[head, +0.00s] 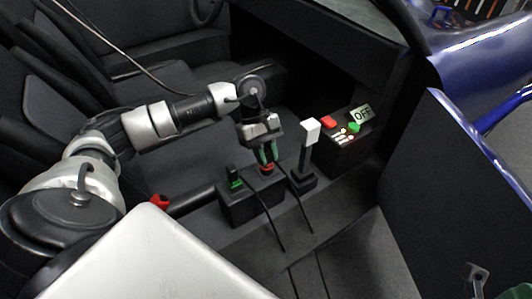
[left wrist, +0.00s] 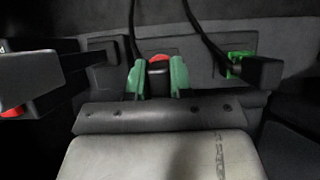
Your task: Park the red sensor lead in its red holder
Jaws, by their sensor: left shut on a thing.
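My left gripper (head: 266,160) points down over the dark holder block (head: 237,212), its green fingers shut on the dark red sensor lead. In the left wrist view the lead (left wrist: 159,80) sits between the two green fingertips, with red (left wrist: 160,58) at its far end. In the head view the red holder (head: 267,169) shows as a red patch on the block just below the fingertips. The fingers hide most of the lead, and I cannot tell how deep it sits in the holder. My right gripper is not in view.
A dark plug with a green holder (head: 236,183) stands left of the gripper. A white-topped lever (head: 310,132) stands close on the right. Beyond it is a control box (head: 345,152) with an OFF display (head: 362,114). Dark cables hang in front. A red knob (head: 160,201) lies left.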

